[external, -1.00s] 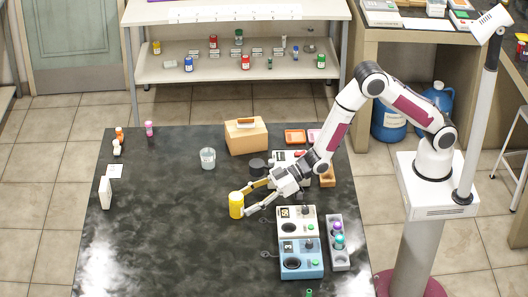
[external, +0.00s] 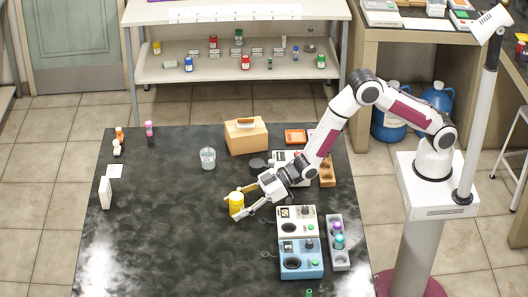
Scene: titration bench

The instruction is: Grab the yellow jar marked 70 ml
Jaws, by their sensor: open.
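A yellow jar (external: 236,206) stands upright on the black table, left of the middle devices. Its label cannot be read at this size. My gripper (external: 235,201) is low over the table, its fingers pointing left. The fingers are open, one at the far side of the jar and one at the near side, so the jar stands between them. Whether either finger touches the jar cannot be told.
A white device (external: 295,222) and a blue device (external: 300,262) stand right of the jar, beside a grey rack (external: 338,243). A glass beaker (external: 208,158) and a wooden box (external: 246,136) stand behind. The table's left and front are mostly clear.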

